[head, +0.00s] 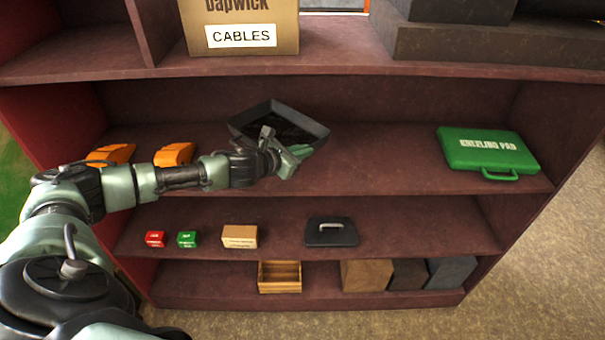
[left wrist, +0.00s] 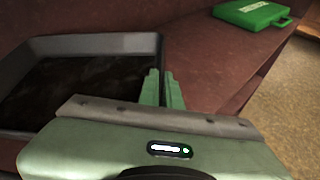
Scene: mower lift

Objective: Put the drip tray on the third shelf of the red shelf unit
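The drip tray (head: 285,122) is a shallow black open tray. In the head view it is over the shelf (head: 385,165) that also holds the green case; whether it rests on that board or hangs just above it I cannot tell. It fills the left of the left wrist view (left wrist: 75,90). My left gripper (head: 297,153) is at the tray's near right side. In the left wrist view its two green fingers (left wrist: 163,80) are close together, one on each side of the tray's rim, shut on it. My right gripper is not in view.
The shelf below holds small boxes (head: 240,236) and a black case (head: 331,232). A cables box (head: 240,25) stands above. Board is clear between tray and green case.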

